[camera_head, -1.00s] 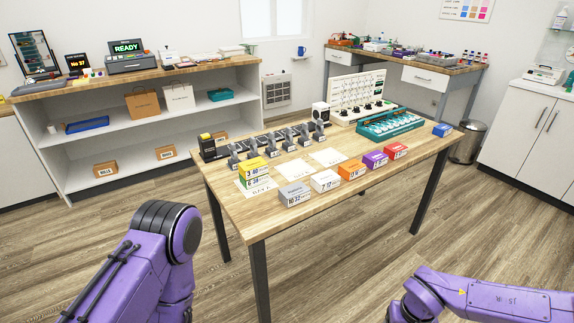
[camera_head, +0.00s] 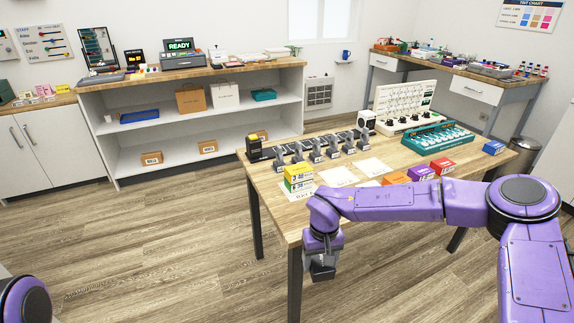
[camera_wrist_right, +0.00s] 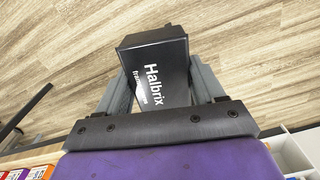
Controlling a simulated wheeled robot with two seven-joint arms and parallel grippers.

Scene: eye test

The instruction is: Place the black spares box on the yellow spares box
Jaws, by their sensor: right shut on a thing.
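The black spares box (camera_wrist_right: 155,45), with white "Halbrix" lettering, is between the fingers of my right gripper (camera_wrist_right: 162,82) in the right wrist view. In the head view, my right gripper (camera_head: 322,252) points down just off the table's front edge, with the dark box (camera_head: 323,270) at its tip, over the floor. The yellow spares box (camera_head: 298,171) lies on a green box (camera_head: 299,186) at the table's left front, behind and above my right gripper in the picture. My left gripper is out of view.
The wooden table (camera_head: 283,207) carries a row of grey stands (camera_head: 316,152), a purple box (camera_head: 421,173), a red box (camera_head: 442,165) and a teal tray (camera_head: 437,139). My right arm covers part of the front row. A shelf unit (camera_head: 200,97) stands behind.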

